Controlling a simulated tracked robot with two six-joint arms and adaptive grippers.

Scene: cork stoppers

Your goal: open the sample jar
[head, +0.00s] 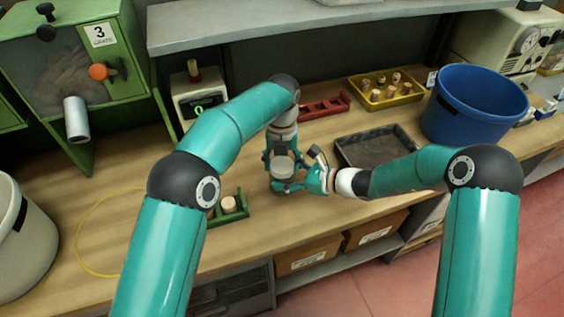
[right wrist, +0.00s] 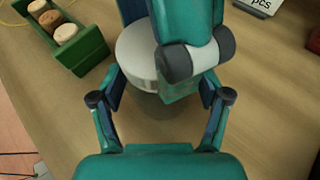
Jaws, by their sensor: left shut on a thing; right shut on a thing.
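The sample jar (right wrist: 180,88) stands between my grippers over the middle of the workbench, partly hidden by them. Its pale round lid (head: 284,163) faces up and also shows in the right wrist view (right wrist: 135,50). My left gripper (head: 281,168) comes down from above and is shut at the lid; its fingers cover part of it. My right gripper (head: 292,184) reaches in from the right, lower down, and is shut around the jar body. In the right wrist view its fingers (right wrist: 162,88) flank the jar. I cannot tell whether lid and body are apart.
A green rack (head: 240,205) with pale stoppers sits left of the jar. A dark tray (head: 345,152), a yellow tray (head: 372,103) of corks and a red rack (head: 325,110) lie behind. A blue bin (head: 475,110) stands right. The bench front left is mostly clear.

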